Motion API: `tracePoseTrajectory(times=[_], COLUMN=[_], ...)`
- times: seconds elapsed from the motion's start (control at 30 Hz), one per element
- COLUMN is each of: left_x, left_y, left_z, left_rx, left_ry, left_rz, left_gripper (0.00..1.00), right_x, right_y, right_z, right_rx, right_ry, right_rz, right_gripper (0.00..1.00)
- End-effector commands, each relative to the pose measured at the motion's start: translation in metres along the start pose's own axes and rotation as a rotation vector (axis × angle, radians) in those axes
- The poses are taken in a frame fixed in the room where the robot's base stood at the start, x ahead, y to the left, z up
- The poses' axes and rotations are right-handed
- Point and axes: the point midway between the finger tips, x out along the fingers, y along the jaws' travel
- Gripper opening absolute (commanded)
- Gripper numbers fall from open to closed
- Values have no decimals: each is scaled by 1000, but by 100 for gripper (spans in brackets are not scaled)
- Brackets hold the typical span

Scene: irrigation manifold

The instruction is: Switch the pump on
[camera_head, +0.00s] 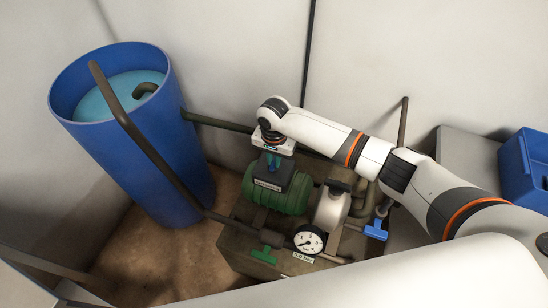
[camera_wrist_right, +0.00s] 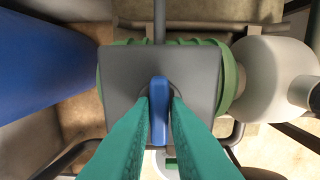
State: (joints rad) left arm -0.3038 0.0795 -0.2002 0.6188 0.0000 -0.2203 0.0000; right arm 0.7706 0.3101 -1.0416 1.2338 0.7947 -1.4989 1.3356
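The pump (camera_head: 280,200) is a green ribbed motor body with a dark grey switch box (camera_head: 299,183) on top, in the middle of the head view. The box (camera_wrist_right: 205,75) fills the centre of the right wrist view. A blue switch knob (camera_wrist_right: 159,90) stands on its face, its long side running up and down in that view. My right gripper (camera_wrist_right: 160,108) is over the box, its teal fingers on both sides of the knob, apparently shut on it. In the head view the right gripper (camera_head: 272,160) hides the knob. My left gripper is not in view.
A blue water barrel (camera_head: 165,150) stands at the left, with a dark pipe (camera_head: 145,140) running to the pump. A round gauge (camera_head: 309,240), a green valve handle (camera_head: 264,256) and a blue valve handle (camera_head: 375,233) are in front. A blue crate (camera_head: 515,165) is at the right.

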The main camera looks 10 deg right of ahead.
Motion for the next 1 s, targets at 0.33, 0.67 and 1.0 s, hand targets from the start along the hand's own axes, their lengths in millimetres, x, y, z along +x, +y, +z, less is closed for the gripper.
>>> tracePoseTrajectory(times=[0.33,0.67,1.0], left_x=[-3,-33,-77], left_y=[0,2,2], left_z=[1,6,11], left_rx=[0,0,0], left_ry=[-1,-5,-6], left_rz=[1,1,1], left_gripper=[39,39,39], right_x=[-1,-6,-6], right_y=[0,0,0], right_z=[0,-2,-2], right_rx=[10,156,463], right_ry=[0,5,6], right_rz=[0,-2,-3], right_gripper=[0,0,0])
